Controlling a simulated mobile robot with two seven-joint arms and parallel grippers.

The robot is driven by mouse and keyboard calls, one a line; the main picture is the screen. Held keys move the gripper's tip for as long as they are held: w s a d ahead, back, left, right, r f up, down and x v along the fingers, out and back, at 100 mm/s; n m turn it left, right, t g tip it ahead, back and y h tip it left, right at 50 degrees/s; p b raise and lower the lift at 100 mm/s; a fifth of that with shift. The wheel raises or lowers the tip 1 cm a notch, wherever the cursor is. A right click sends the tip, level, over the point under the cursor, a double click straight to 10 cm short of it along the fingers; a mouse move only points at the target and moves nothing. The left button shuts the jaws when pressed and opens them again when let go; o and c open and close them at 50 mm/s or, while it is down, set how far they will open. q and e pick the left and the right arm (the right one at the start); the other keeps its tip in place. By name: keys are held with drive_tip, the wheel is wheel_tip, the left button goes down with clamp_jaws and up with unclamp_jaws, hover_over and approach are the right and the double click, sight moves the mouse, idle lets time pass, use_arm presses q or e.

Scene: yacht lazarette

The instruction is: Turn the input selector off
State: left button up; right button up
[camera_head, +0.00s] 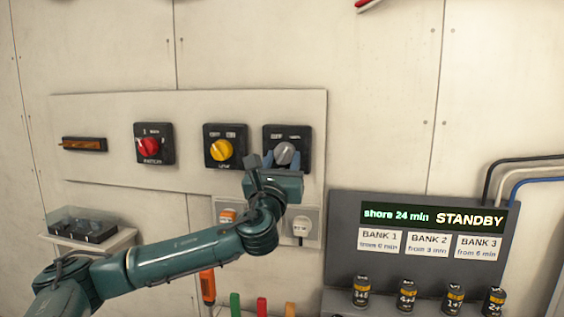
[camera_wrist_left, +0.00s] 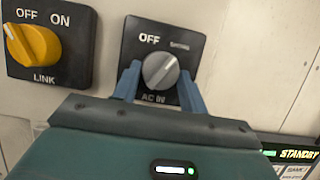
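The input selector is a grey knob (camera_head: 284,152) on a black plate at the right end of the switch panel. In the left wrist view the grey knob (camera_wrist_left: 160,70) sits under the words OFF and a smaller, blurred label, with AC IN below. Its white mark points up and to the right, toward the blurred label. My left gripper (camera_head: 281,160) is in front of this switch. In the left wrist view its blue fingers (camera_wrist_left: 159,85) stand apart on either side of the knob, with gaps visible. My right gripper is in neither view.
A yellow LINK knob (camera_head: 222,149) and a red knob (camera_head: 150,147) are to the left on the same white panel (camera_head: 100,108). A white plug (camera_head: 301,226) sits below. A grey display box (camera_head: 345,205) reading STANDBY is at the right, with several small cylinders below it.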

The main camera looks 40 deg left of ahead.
use_arm(q)
drive_tip(key=c, duration=0.5)
drive_tip(key=shift+n, duration=0.4)
drive_tip(key=n+g+y, duration=0.1)
drive_tip(key=n, duration=0.1)
drive_tip(key=shift+w+d+n+b, duration=0.1)
drive_tip(key=shift+d+n+b, duration=0.05)
drive_tip(key=shift+n+b, duration=0.15)
drive_tip(key=n+g+y, duration=0.1)
drive_tip(key=n, duration=0.1)
drive_tip(key=n+g+y, duration=0.1)
drive_tip(key=n, duration=0.2)
drive_tip(key=shift+w+d, duration=0.1)
drive_tip(key=shift+d, duration=0.05)
drive_tip(key=n+g, duration=0.1)
drive_tip(key=n, duration=0.1)
drive_tip(key=n+g, duration=0.1)
drive_tip(key=n, duration=0.2)
drive_tip(key=n+g+y, duration=0.1)
drive_tip(key=n, duration=0.1)
drive_tip(key=shift+d+r+n+p, duration=0.15)
drive_tip(key=shift+r+n+p, duration=0.15)
drive_tip(key=shift+n+g, duration=0.3)
